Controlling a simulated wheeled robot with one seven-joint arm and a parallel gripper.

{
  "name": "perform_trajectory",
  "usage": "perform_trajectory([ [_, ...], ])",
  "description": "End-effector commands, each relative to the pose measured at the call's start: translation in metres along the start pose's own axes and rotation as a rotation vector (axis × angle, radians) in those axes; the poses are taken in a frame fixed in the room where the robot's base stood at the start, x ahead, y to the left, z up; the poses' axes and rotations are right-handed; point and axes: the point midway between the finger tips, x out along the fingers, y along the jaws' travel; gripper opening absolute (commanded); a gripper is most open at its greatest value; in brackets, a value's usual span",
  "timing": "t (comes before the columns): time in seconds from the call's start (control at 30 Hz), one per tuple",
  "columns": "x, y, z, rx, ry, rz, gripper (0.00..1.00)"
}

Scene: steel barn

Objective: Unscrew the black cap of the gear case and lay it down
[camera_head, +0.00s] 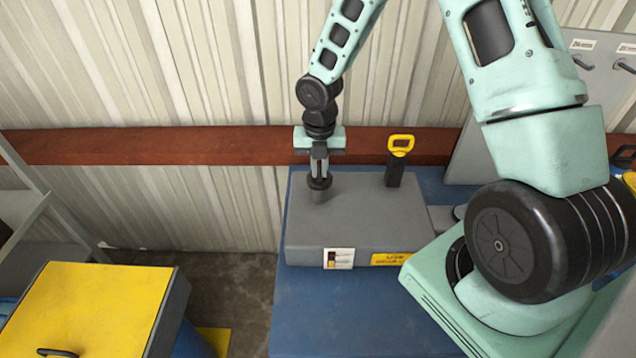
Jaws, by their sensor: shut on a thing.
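The gear case (350,228) is a grey box on a blue bench, with a white label and a yellow label on its front. The black cap (319,182) sits at the top of a short grey neck on the case's left part. My gripper (319,170) points straight down over it and is shut on the cap. The fingers partly cover the cap, and I cannot tell whether it is still threaded on the neck.
A black post with a yellow loop handle (400,145) stands on the case right of my gripper. The blue bench (345,312) is bare in front. A yellow-topped cabinet (85,310) stands at lower left. A corrugated wall with a red-brown beam (150,145) is behind.

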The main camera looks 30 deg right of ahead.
Motion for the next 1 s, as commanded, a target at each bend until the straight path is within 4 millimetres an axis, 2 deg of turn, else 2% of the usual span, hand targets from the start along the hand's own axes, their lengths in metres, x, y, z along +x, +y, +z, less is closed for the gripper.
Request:
perform_trajectory([
  [1.0,-0.028,0.000,0.001,0.002,-0.002,0.001,0.00],
])
